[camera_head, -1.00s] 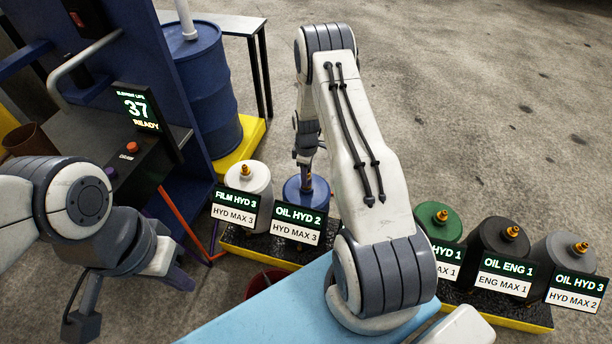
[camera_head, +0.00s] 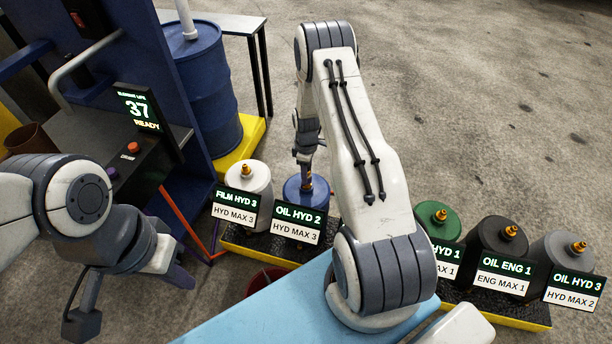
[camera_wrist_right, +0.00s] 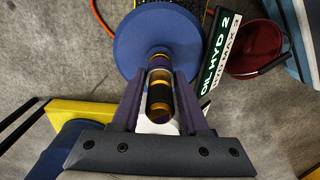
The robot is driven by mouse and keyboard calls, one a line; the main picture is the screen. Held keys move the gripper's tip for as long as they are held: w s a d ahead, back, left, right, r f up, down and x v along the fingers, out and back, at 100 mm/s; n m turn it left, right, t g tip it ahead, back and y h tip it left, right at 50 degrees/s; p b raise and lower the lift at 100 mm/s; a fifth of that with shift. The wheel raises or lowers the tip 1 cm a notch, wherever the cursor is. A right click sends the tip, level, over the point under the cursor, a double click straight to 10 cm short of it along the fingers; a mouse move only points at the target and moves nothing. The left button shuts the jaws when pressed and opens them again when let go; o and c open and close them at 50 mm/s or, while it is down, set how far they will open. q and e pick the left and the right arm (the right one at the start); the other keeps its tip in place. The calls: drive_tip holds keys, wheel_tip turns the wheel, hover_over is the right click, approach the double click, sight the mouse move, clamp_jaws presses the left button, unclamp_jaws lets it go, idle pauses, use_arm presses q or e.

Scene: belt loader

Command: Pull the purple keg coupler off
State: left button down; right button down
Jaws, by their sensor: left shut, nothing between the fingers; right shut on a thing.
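A blue keg (camera_head: 293,190) stands behind the OIL HYD 2 sign, and its round top (camera_wrist_right: 130,45) fills the upper middle of the right wrist view. My right gripper (camera_wrist_right: 159,88) is over the keg's top fitting, shut on a coupler (camera_wrist_right: 159,98) with black and gold bands and a purplish end. The coupler is in line with the keg's fitting; I cannot tell whether they are still joined. In the head view, my right gripper (camera_head: 306,165) is small and partly hidden. My left gripper (camera_head: 182,277) is shut and empty at the lower left.
A white keg (camera_head: 255,178) stands left of the blue one. Green (camera_head: 436,215), black (camera_head: 495,245) and grey (camera_head: 560,255) kegs stand at right. A dark red bucket (camera_head: 264,280) is near the light blue surface (camera_head: 260,318). A blue drum (camera_head: 212,95) stands behind.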

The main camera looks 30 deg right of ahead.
drive_tip(key=shift+r+p, duration=1.05)
drive_tip(key=shift+r, duration=0.45)
